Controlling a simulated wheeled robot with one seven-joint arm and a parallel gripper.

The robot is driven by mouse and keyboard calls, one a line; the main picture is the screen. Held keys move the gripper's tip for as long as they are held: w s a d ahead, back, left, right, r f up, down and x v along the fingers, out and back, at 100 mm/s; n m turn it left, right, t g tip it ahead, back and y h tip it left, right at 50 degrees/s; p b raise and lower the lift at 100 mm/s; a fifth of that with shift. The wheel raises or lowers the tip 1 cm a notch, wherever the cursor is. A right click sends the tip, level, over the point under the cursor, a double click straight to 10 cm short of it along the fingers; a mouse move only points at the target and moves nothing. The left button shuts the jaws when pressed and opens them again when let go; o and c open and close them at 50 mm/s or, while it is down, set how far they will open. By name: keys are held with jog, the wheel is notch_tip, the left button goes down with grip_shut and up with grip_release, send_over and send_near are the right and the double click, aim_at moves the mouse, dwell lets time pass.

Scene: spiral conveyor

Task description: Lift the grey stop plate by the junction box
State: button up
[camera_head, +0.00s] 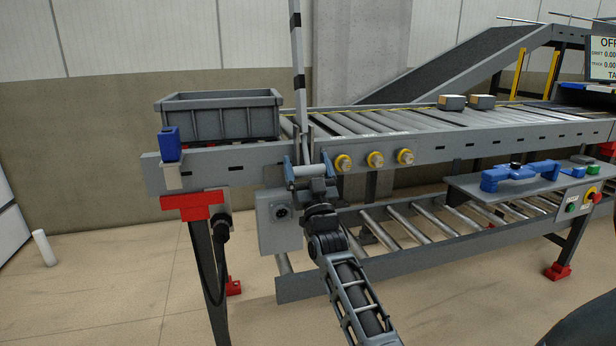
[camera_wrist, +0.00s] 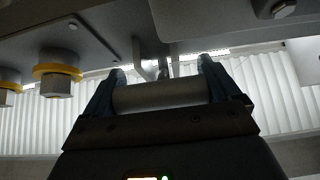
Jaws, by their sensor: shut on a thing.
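My gripper (camera_head: 305,168) is at the near side rail of the conveyor. Its blue fingers are shut on a pale round handle bar, which shows between them in the wrist view (camera_wrist: 160,95). A metal bracket (camera_wrist: 152,68) shows just beyond the bar. A narrow grey upright piece, seemingly part of the stop plate (camera_head: 306,143), stands just above my gripper at the roller edge. I cannot tell how high the plate is raised, and most of it is hidden. The grey junction box (camera_head: 280,222) with a round socket hangs below the rail, left of my wrist.
Yellow-ringed knobs (camera_head: 375,159) line the rail right of my gripper. A grey crate (camera_head: 220,115) stands on the left end. A striped pole (camera_head: 297,50) rises behind my gripper. Two small boxes (camera_head: 452,102) sit on the rollers. A side shelf (camera_head: 520,185) bears a blue tool.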

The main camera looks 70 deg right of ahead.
jog(key=shift+w+d+f, duration=0.15)
jog(key=o, duration=1.2)
jog(key=shift+v, duration=3.9)
